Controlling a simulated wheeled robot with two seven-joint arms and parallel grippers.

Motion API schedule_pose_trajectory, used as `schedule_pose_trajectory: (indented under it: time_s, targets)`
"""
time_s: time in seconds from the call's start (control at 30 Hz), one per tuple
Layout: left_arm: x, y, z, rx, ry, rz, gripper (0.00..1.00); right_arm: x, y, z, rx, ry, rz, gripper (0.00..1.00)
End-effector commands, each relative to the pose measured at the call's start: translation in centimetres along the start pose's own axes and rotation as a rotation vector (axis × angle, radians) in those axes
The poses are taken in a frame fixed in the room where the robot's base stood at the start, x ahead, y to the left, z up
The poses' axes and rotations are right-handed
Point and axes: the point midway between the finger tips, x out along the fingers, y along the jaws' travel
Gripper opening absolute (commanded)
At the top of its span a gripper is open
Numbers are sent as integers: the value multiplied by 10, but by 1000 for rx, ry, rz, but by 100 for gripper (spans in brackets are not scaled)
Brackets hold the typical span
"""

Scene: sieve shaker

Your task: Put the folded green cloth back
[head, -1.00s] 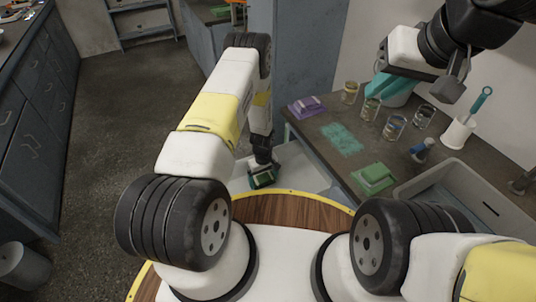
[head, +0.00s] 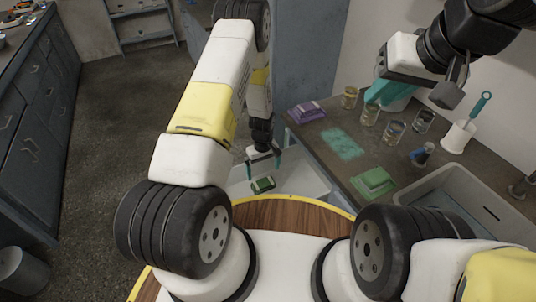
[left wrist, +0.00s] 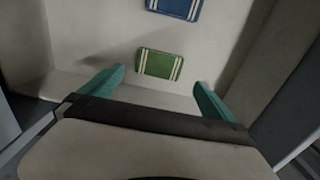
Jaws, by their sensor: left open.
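A green folded cloth with pale stripes (head: 263,184) lies flat in a pale open drawer or bin (head: 301,172) left of the table. It also shows in the left wrist view (left wrist: 159,65), with a blue striped folded cloth (left wrist: 175,7) beyond it. My left gripper (head: 263,163) is open and empty above the green cloth, its teal fingers (left wrist: 158,92) apart and clear of it. Another folded green piece (head: 373,182) lies on the table. My right gripper (head: 388,92) hangs over the table's back; its finger gap is unclear.
The dark table (head: 335,172) holds a purple folded piece (head: 306,112), a teal patch (head: 343,143), several glass jars (head: 393,131), a dark bottle (head: 422,155) and a brush in a white holder (head: 458,136). A grey sink (head: 452,195) is at the right.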

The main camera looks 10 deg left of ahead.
Motion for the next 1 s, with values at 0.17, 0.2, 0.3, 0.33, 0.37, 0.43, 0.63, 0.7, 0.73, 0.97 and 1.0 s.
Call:
schedule_pose_trajectory:
  time_s: [0.17, 0.2, 0.3, 0.33, 0.37, 0.43, 0.63, 0.7, 0.73, 0.97, 1.0]
  targets:
    - [-22, 0, 0, 0, 0, 0, 100, 0, 0, 0, 0, 0, 0, 19]
    - [-25, 0, 0, 0, 1, 1, 100, 0, 0, 0, 0, 0, 0, 19]
    - [-44, 3, -5, 7, 9, 14, 100, 0, 0, 0, 0, 0, 0, 19]
    - [-54, 4, -7, 12, 14, 21, 100, 0, 0, 0, 0, 0, 0, 19]
    - [-66, 6, -9, 18, 18, 29, 100, 0, 0, 0, 0, 0, 0, 19]
    - [-100, 8, -15, 38, 34, 54, 100, 0, 0, 0, 0, 0, 0, 19]
    - [-220, 4, -17, 124, 88, 136, 100, 0, 0, 0, 0, 0, 0, 19]
    - [-258, -1, -12, 157, 109, 162, 100, 0, 0, 0, 0, 0, 0, 19]
    - [-275, -5, -9, 174, 118, 173, 100, 0, 0, 0, 0, 0, 0, 19]
    - [-384, -38, 26, 296, 204, 250, 100, 0, 0, 0, 0, 0, 0, 19]
    - [-400, -46, 35, 319, 221, 262, 100, 0, 0, 0, 0, 0, 0, 19]
